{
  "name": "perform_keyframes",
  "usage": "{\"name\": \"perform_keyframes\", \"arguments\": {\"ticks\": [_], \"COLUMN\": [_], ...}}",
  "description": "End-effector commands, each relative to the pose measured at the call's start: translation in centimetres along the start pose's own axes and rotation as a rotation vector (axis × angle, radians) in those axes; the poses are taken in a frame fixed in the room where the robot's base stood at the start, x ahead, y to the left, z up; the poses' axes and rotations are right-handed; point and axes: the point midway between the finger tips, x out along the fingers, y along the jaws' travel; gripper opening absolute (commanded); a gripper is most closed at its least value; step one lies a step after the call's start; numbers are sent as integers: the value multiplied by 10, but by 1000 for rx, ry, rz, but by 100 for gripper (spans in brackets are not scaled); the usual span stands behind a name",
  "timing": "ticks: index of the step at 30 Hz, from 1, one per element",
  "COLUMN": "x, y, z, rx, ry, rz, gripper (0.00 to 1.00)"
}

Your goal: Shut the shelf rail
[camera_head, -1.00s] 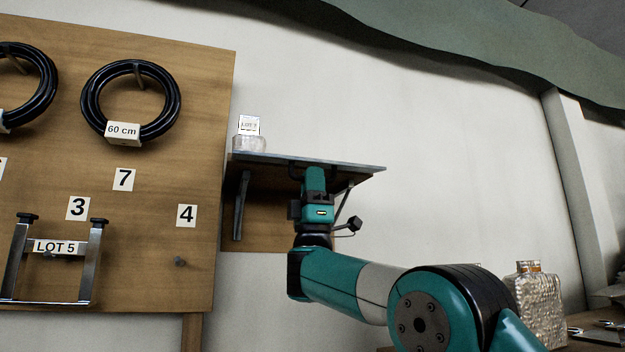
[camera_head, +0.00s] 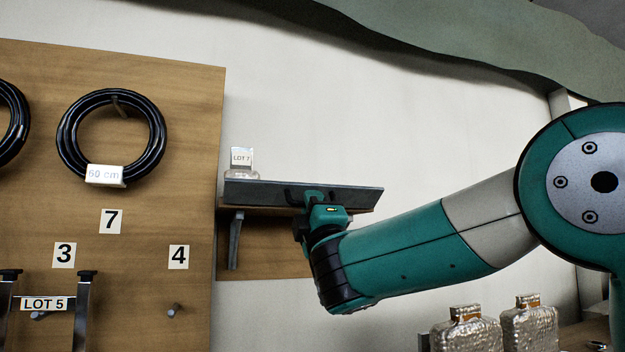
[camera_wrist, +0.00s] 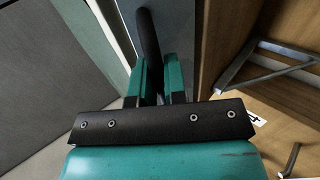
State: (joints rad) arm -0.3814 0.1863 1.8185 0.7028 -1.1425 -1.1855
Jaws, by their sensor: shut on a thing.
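The shelf rail (camera_head: 262,194) is a long dark grey panel along the front of the small wall shelf (camera_head: 360,208) in the head view. It stands raised, its broad face turned to me, and a dark handle (camera_head: 291,196) is on that face. My gripper (camera_head: 318,196) is at the middle of the rail, shut on the handle. In the wrist view the black handle bar (camera_wrist: 149,40) runs between the teal fingers of my gripper (camera_wrist: 158,75). The gripper hides part of the handle and the rail's lower edge.
A wooden pegboard (camera_head: 140,230) with black hose coils (camera_head: 112,140) is at left. Silvery bottles (camera_head: 465,330) stand lower right. The wall right of the shelf is clear.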

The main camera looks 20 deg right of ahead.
Motion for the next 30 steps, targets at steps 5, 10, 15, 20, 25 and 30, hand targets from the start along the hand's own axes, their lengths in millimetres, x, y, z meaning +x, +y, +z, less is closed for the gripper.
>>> {"name": "perform_keyframes", "arguments": {"ticks": [5, 10, 15, 20, 25, 30], "x": [18, 25, 34, 40, 46, 49], "y": [19, 24, 27, 28, 26, 24], "z": [0, 0, 0, 0, 0, 0], "rx": [3, 2, 2, 1, 2, 1], "ry": [1, 1, 0, 0, 0, 0], "rz": [-169, -330, -490, -632, -760, -856], "gripper": [0, 0, 0, 0, 0, 0]}}
